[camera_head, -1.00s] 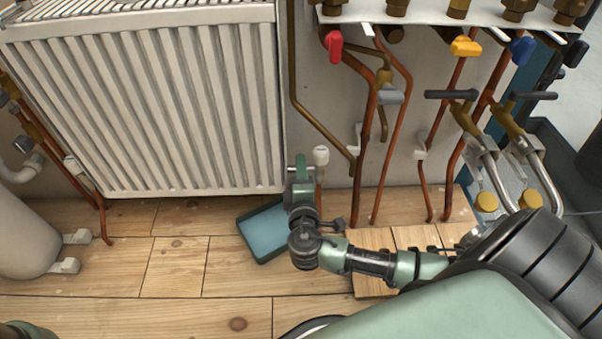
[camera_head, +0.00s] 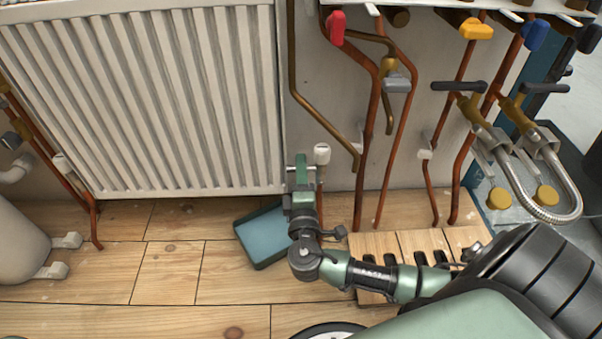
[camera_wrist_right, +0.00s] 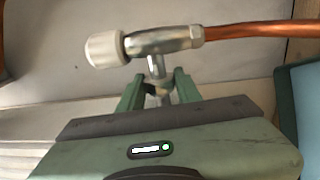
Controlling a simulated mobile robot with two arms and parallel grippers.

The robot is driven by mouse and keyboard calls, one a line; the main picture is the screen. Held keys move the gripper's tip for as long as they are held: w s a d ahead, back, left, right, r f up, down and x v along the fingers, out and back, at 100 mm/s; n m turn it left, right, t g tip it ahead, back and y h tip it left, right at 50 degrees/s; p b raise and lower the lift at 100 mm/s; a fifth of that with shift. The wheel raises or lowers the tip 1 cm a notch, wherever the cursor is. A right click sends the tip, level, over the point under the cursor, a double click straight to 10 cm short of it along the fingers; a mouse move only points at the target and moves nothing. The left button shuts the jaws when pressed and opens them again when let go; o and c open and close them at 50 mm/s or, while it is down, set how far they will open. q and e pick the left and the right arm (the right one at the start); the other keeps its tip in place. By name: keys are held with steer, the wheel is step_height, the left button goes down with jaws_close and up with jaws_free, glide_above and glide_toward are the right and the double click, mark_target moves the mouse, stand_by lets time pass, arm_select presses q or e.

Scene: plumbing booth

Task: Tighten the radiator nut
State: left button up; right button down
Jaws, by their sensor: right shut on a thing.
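The white ribbed radiator (camera_head: 140,100) hangs on the wall at the left. At its lower right corner is a valve with a white cap (camera_head: 321,154). The right wrist view shows this white cap (camera_wrist_right: 104,48) on a silver valve body (camera_wrist_right: 165,40), with a short silver stem below it. My right gripper (camera_head: 301,172) is at that corner, left of the cap. In the wrist view its two green fingers (camera_wrist_right: 158,90) are on either side of the radiator nut (camera_wrist_right: 157,89) on the stem and shut on it. The fingers partly hide the nut. My left gripper is out of view.
A copper pipe (camera_wrist_right: 260,31) leaves the valve. A blue tray (camera_head: 266,238) lies on the wooden floor beside my right wrist. Copper pipes and a red-handled valve (camera_head: 337,27) are on the wall to the right. The floor (camera_head: 170,270) at left is mostly clear.

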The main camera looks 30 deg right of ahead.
steer(key=shift+f+b, duration=0.1)
steer(key=shift+b, duration=0.75)
steer(key=shift+r+t+h, duration=0.2)
steer(key=shift+t+h, duration=0.4)
steer(key=shift+t, duration=0.2)
steer(key=c, duration=0.9)
jaws_free()
steer(key=shift+s+a+f, duration=0.25)
steer(key=shift+s+a, duration=0.05)
steer(key=shift+s, duration=0.15)
steer(key=v, duration=0.7)
